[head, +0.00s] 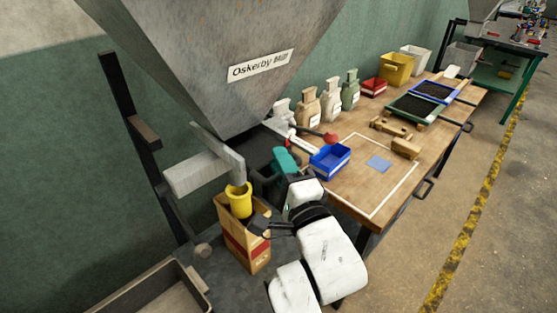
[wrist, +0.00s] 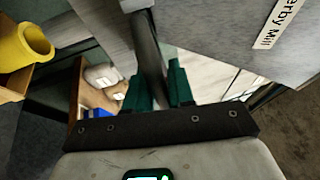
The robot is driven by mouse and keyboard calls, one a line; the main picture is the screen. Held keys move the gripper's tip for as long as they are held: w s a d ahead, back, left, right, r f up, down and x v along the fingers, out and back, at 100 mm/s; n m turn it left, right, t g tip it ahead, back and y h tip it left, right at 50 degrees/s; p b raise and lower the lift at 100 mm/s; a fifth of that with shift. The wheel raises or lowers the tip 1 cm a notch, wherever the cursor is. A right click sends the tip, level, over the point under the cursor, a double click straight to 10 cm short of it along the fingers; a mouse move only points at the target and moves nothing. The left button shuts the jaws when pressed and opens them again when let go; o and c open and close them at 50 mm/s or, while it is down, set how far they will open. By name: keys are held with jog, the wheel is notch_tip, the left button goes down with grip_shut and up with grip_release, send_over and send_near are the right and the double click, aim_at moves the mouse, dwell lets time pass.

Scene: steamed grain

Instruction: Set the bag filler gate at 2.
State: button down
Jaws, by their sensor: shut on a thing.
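The bag filler is the grey hopper (head: 225,45) with a label reading "Oskerby Mill". A yellow spout (head: 239,202) sits below it, in the mouth of a brown paper bag (head: 245,240). My gripper (head: 285,160), with teal fingers, is at the hopper's lower right. In the wrist view, the gripper (wrist: 160,88) is shut on a dark grey bar, which I take as the gate lever (wrist: 147,45). A pale plate (wrist: 205,75) lies behind the fingers; no numbers on it are readable. The gate's setting cannot be told.
A wooden bench (head: 400,165) stands to the right with a blue bin (head: 330,160), several small sacks (head: 331,102) and a red-ended piece (head: 330,137) near the hopper. An open grey bin (head: 160,290) is at the lower left. Floor right of the bench is clear.

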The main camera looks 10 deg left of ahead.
jog(key=s+d, duration=0.1)
jog(key=s+d+p, duration=0.1)
jog(key=shift+d+r, duration=0.2)
jog(key=shift+d, duration=0.1)
jog(key=c, duration=1.1)
grip_release()
jog(key=shift+f, duration=0.1)
jog(key=b+v, duration=0.2)
jog(key=v, duration=0.8)
jog(key=shift+s+d+f, duration=0.1)
jog(key=shift+s+d, duration=0.1)
jog(key=shift+s, duration=0.15)
